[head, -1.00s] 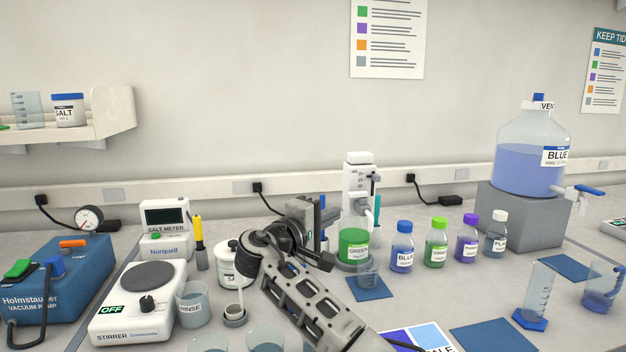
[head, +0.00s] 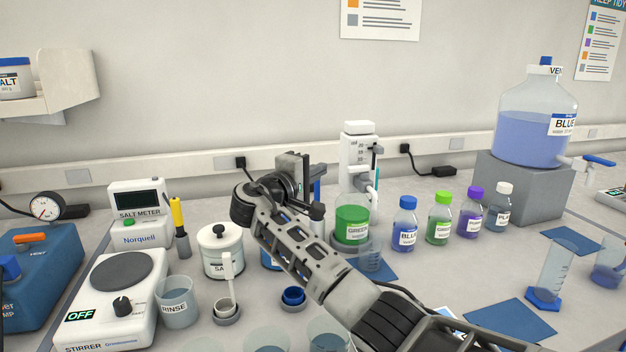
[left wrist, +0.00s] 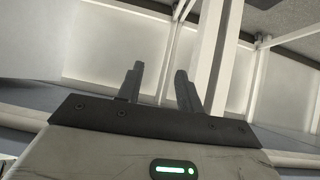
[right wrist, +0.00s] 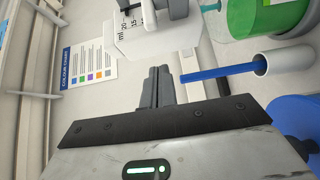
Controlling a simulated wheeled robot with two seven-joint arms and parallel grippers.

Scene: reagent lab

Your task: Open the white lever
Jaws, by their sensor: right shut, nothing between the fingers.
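A white dispenser (head: 360,148) with a scale stands on the green bottle (head: 351,224). I cannot make out for sure which white part is the lever; a small white arm (head: 368,185) sticks out at the dispenser's right side. In the right wrist view the white dispenser body (right wrist: 150,28) is ahead, beyond my fingertips. My right gripper (head: 301,167) is left of the dispenser, shut and empty, with a visible gap to it in the picture; its closed fingers also show in the right wrist view (right wrist: 158,78). My left gripper (left wrist: 160,80) is open and empty, pointing at pale framework.
A blue rod in a white holder (right wrist: 262,66) is close to the right of my right fingers in the right wrist view. The blue-capped bottle (head: 405,222) and other reagent bottles stand right of the green one. The salt jar (head: 222,250) is left of my right arm.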

